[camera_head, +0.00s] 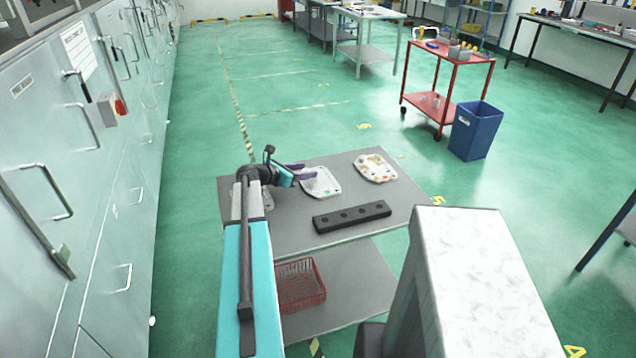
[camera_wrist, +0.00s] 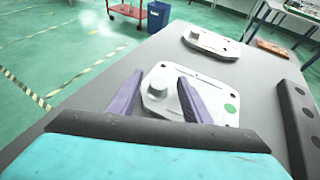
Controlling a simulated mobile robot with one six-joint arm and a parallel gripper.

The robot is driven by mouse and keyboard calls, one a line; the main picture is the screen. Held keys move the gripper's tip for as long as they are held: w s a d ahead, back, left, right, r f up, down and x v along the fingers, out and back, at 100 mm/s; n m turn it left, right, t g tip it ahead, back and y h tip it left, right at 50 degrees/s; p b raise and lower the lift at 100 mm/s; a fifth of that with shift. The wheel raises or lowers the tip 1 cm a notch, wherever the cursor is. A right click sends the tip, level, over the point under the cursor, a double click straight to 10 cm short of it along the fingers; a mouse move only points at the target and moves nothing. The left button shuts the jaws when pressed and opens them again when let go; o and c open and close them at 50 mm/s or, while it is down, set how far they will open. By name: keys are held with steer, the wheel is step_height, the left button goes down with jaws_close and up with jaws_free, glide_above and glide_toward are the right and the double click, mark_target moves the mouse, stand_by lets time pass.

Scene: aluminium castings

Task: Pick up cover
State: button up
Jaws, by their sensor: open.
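A pale cover (camera_head: 322,182) with a round boss and a green dot lies flat on the grey table. In the wrist view this cover (camera_wrist: 218,100) lies beneath and between my two purple fingers, which hide parts of it. My gripper (camera_wrist: 161,77) is open and empty; its fingers point at the cover, and I cannot tell whether they touch it. In the head view my gripper (camera_head: 302,171) is at the cover's left edge. A second pale cover (camera_head: 376,168) lies farther right, also seen in the wrist view (camera_wrist: 211,44). Another pale part (camera_head: 266,200) is mostly hidden behind my arm.
A black bar with several holes (camera_head: 352,216) lies on the grey table (camera_head: 285,241) in front of the covers. A red basket (camera_head: 302,285) stands on the lower shelf. A blue bin (camera_head: 475,131) and a red cart (camera_head: 448,72) stand beyond the table. Metal cabinets line the left.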

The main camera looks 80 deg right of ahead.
jaws_close()
stand_by(0.3)
steer(key=shift+r, duration=0.2)
steer(key=shift+r+b, duration=0.45)
steer(key=shift+r, duration=0.65)
steer(key=s+a+b, duration=0.1)
steer(key=a, duration=0.4)
steer(key=s+a+r+b, duration=0.1)
steer(key=a, duration=0.4)
steer(key=s+a+r+b, duration=0.1)
steer(key=a, duration=0.4)
steer(key=shift+a+r, duration=0.25)
steer(key=shift+a, duration=0.05)
